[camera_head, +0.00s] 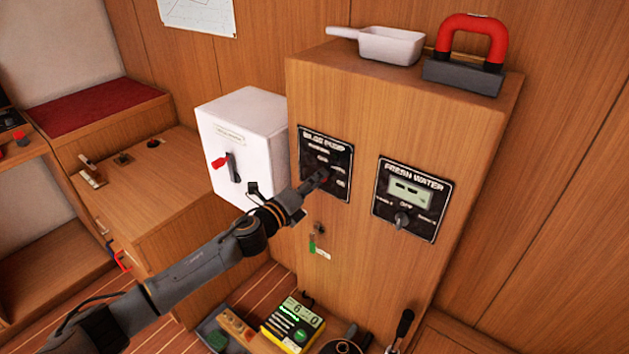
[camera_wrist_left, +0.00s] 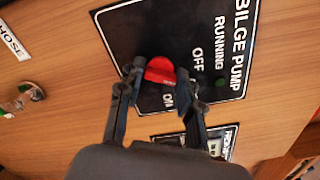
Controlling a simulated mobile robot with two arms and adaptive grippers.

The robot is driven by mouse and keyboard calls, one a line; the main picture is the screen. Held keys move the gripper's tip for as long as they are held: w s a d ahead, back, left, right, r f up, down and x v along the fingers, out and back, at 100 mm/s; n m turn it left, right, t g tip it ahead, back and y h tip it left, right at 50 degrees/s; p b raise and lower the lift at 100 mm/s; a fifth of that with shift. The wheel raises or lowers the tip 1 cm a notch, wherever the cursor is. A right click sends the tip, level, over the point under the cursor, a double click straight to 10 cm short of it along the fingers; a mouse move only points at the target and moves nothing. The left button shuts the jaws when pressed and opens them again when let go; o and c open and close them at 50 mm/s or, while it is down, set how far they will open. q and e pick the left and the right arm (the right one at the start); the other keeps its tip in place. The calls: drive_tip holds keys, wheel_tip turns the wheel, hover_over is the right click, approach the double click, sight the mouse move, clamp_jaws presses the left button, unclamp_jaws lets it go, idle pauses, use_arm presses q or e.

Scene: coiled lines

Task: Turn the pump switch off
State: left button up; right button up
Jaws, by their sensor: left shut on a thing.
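The black bilge pump panel (camera_head: 339,150) is on the front of the wooden cabinet. It also fills the top of the left wrist view (camera_wrist_left: 120,22), with labels reading RUNNING, OFF and ON. The red switch knob (camera_wrist_left: 160,68) sits on this panel near the OFF and ON labels. My left gripper (camera_head: 318,182) reaches the panel from the left and covers part of it. In the wrist view its fingers (camera_wrist_left: 157,80) are shut on the red knob, one on each side. I cannot tell which label the knob points to. My right gripper is not in view.
A fresh water panel (camera_head: 412,199) with a dark knob is to the right. A white box (camera_head: 241,140) with a red-tipped lever is to the left. A green-tagged key (camera_head: 312,243) hangs below. A white scoop (camera_head: 390,46) and a red-handled tool (camera_head: 470,40) lie on top of the cabinet.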

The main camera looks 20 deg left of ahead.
use_arm(q)
drive_tip(key=n+p, duration=0.1)
drive_tip(key=n, duration=0.5)
idle(0.6)
drive_tip(key=o, duration=1.1)
drive_tip(key=shift+o, duration=0.2)
drive_tip(key=v, duration=1.2)
